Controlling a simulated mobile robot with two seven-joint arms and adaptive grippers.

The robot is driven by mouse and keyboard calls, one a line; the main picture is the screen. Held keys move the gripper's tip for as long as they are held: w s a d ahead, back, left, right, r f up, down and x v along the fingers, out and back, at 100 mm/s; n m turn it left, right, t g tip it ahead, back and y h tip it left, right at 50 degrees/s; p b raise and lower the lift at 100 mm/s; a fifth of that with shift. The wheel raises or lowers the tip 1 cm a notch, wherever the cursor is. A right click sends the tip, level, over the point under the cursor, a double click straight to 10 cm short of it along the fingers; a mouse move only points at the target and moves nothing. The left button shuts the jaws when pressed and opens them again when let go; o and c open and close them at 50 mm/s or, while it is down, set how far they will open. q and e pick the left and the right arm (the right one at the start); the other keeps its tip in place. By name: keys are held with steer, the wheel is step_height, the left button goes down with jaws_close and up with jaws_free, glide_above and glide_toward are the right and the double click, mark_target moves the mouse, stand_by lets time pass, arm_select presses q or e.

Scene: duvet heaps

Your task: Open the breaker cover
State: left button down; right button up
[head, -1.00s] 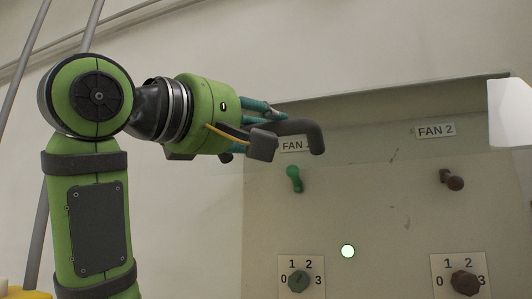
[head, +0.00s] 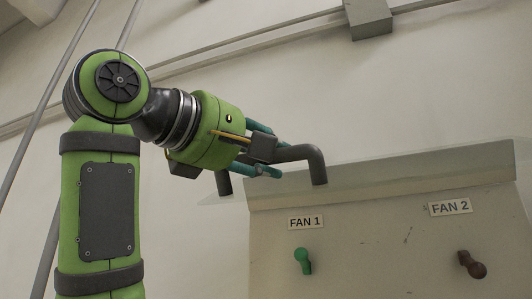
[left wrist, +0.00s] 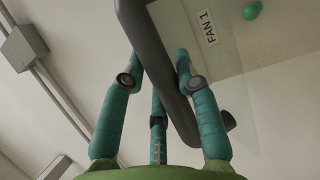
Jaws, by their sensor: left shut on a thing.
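The breaker cover (head: 425,165) is a clear, see-through panel along the top of the breaker box, seen at a shallow angle in the head view. Its dark grey bar handle (head: 317,163) bends at the end and stands above the FAN 1 label. My left gripper (head: 265,160) has its teal fingers closed around this handle. In the left wrist view the handle (left wrist: 148,40) runs diagonally between the fingers, with the clear cover (left wrist: 235,100) behind it. My right gripper is in neither view.
The breaker box (head: 385,245) carries a FAN 1 label (head: 306,222), a FAN 2 label (head: 450,207), a green switch (head: 303,260) and a dark red switch (head: 471,264). Pipes and a grey box (head: 368,18) are on the wall above. The wall space between looks clear.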

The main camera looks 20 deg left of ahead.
arm_select(q)
steer(key=c, duration=1)
jaws_free()
steer(key=shift+w+f, duration=0.1)
steer(key=v, duration=1.2)
steer(key=shift+d, duration=0.1)
